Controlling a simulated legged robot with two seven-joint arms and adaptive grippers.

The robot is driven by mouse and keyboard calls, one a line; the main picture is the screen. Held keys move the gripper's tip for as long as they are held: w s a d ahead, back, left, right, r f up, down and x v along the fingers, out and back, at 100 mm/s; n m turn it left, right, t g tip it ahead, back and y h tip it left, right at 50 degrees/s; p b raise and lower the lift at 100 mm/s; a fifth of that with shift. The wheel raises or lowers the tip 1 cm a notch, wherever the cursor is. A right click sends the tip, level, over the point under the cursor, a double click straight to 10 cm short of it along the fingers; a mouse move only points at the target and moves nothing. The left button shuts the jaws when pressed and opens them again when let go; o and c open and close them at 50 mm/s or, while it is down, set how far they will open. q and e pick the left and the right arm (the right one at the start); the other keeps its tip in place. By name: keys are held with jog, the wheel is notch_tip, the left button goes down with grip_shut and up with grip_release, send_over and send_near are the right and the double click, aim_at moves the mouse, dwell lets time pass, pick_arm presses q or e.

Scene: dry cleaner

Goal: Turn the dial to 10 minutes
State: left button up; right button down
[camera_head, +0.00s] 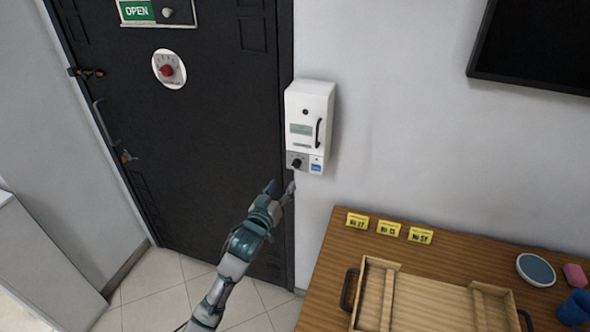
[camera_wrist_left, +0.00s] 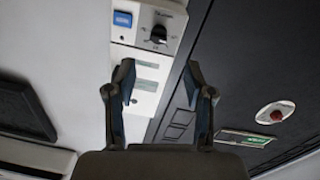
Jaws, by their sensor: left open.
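The dial is a small black knob (camera_head: 296,163) at the lower left of a white wall box (camera_head: 309,112). In the left wrist view the black knob (camera_wrist_left: 158,34) shows at the top, with faint marks around it, too small to read. A blue button (camera_head: 316,167) sits beside it, also seen in the left wrist view (camera_wrist_left: 122,18). My left gripper (camera_head: 281,187) is open and empty, a little below the box. In the left wrist view its two fingers (camera_wrist_left: 161,84) are apart, with the knob beyond them, not between them. My right gripper is not in view.
A black door (camera_head: 205,120) with a red knob on a round white plate (camera_head: 168,69) stands left of the box. A wooden table (camera_head: 335,262) at lower right holds a wooden tray (camera_head: 430,301) and yellow number tags (camera_head: 388,228).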

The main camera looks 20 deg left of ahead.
aim_at(295, 167)
pick_arm(q)
jog(key=w, duration=0.3)
jog(key=w+d, duration=0.1)
jog(key=w, duration=0.6)
jog(key=shift+w+d+b, duration=0.1)
jog(key=shift+d+b, duration=0.25)
jog(key=shift+d, duration=0.05)
jog(key=shift+a, duration=0.55)
jog(key=shift+c, duration=0.8)
jog(key=shift+a, duration=0.1)
jog(key=c, duration=0.8)
jog(key=shift+d, duration=0.3)
grip_shut()
jog(key=shift+r, duration=0.1)
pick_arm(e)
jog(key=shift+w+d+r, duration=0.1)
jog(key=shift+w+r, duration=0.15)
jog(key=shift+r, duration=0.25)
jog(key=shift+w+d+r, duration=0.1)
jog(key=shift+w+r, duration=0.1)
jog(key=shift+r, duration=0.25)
